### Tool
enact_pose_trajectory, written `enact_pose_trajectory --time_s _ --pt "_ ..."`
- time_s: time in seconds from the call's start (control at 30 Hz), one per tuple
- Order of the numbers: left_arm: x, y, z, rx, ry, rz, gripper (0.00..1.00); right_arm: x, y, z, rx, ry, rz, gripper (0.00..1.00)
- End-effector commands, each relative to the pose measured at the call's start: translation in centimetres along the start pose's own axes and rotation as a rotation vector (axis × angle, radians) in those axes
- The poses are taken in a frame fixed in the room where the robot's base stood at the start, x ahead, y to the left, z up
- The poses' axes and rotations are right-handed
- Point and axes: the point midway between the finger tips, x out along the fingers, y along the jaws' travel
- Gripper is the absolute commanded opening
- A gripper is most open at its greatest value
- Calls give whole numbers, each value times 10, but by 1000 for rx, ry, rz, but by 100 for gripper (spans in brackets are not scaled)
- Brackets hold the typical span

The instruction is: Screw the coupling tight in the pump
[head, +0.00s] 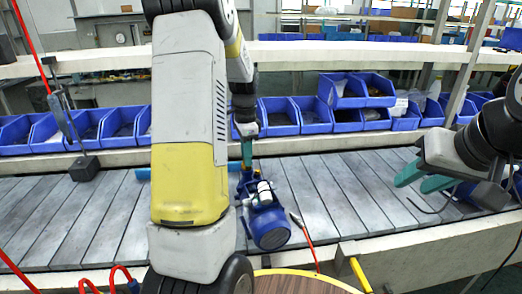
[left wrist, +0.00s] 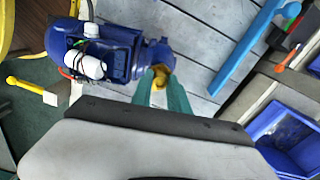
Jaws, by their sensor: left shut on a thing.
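The blue pump (head: 268,222) lies on the slatted conveyor in front of me, and it also shows in the left wrist view (left wrist: 115,48). My left gripper (head: 246,158) points down at the pump's far end. In the left wrist view its green fingers (left wrist: 162,88) are shut on the brass-coloured coupling (left wrist: 160,74). The coupling is at the blue round end of the pump; the fingers hide part of it, and I cannot tell how deep it sits. My right gripper (head: 423,178) is open and empty, above the conveyor at the right.
Blue bins (head: 280,118) line the shelf behind the conveyor (head: 345,190). A light blue bar (left wrist: 245,48) lies on the slats, partly hidden by my left arm in the head view. The slats between my grippers are mostly clear.

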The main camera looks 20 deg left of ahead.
Motion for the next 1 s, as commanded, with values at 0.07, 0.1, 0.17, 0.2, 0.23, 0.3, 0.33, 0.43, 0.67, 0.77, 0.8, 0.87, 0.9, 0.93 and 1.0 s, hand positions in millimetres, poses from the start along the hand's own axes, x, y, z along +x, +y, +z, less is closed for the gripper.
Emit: enact_pose_trajectory --time_s 0.07,0.1,0.17,0.2,0.23,0.3,0.33,0.43,0.67,0.77,0.8,0.87,0.9,0.93,1.0 --pt "0 0 0 0 0 0 0 0 0 0 0 0 0 36" --pt "0 0 0 0 0 0 26 0 0 0 0 0 0 36" --pt "0 0 0 0 0 0 38 0 0 0 0 0 0 36" --pt "0 0 0 0 0 0 42 0 0 0 0 0 0 36" --pt "0 0 0 0 0 0 42 0 0 0 0 0 0 36" --pt "0 0 0 0 0 0 42 0 0 0 0 0 0 36" --pt "0 0 0 0 0 0 42 0 0 0 0 0 0 36" --pt "0 0 0 0 0 0 42 0 0 0 0 0 0 36" --pt "0 0 -1 -182 0 0 42 0 0 0 0 0 0 36" --pt "0 0 0 -272 0 0 42 0 0 0 0 0 0 36" --pt "0 0 0 -291 0 0 42 0 0 0 0 0 0 36" --pt "0 0 0 -303 0 0 42 0 0 0 0 0 0 36" --pt "0 0 0 -304 0 0 42 0 0 0 0 0 0 36" --pt "0 0 0 -303 0 0 42 0 0 0 0 0 0 36" --pt "0 0 0 -302 0 0 42 0 0 0 0 0 0 36"
